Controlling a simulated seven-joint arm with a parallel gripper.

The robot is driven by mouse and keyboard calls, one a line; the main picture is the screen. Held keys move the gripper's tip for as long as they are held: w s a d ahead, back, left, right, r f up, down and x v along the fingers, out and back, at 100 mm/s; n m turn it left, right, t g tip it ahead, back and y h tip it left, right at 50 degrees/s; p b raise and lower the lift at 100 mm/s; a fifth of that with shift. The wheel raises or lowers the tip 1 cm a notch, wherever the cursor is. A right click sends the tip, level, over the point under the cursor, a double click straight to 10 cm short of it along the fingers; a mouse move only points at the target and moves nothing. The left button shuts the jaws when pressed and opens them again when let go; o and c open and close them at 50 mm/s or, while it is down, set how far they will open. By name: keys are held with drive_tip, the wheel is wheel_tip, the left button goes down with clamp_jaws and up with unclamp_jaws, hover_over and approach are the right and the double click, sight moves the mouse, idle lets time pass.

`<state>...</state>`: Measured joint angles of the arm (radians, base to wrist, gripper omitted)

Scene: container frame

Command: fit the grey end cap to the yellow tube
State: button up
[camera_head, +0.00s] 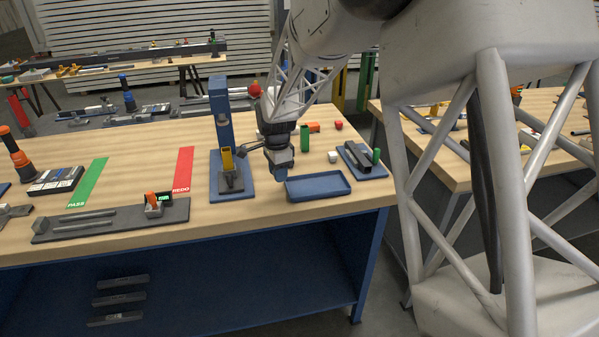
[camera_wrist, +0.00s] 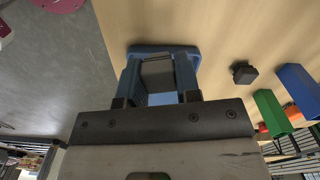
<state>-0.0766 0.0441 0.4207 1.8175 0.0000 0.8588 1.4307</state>
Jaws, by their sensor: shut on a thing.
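The yellow tube (camera_head: 227,158) stands upright in the fixture on a blue base plate, below the blue column. My gripper (camera_head: 281,174) is to the right of the tube, apart from it, pointing down near the left end of the blue tray. In the wrist view, my gripper's blue fingers (camera_wrist: 158,78) are shut on a grey blocky piece (camera_wrist: 157,70), which appears to be the grey end cap. The fingers hide its sides. In the head view the held piece is not clearly visible.
The blue tray (camera_head: 330,181) lies near the front edge. A blue column (camera_head: 221,105) rises behind the yellow tube. A green tube (camera_head: 304,139) and a pale cap (camera_head: 332,157) stand nearby. A grey rail fixture (camera_head: 105,222) and a red REDO strip (camera_head: 182,170) lie left.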

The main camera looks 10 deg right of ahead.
drive_tip(key=w+a+r+m, duration=0.2)
drive_tip(key=w+a+r, duration=0.9)
drive_tip(key=a, duration=0.3)
drive_tip(key=shift+a+r, duration=0.25)
drive_tip(key=shift+r, duration=0.2)
drive_tip(key=shift+w+f, duration=0.1)
drive_tip(key=shift+f, duration=0.05)
drive_tip(key=shift+f, duration=2.5)
drive_tip(key=shift+f, duration=0.65)
drive_tip(key=o, duration=1)
drive_tip(key=shift+o, duration=0.3)
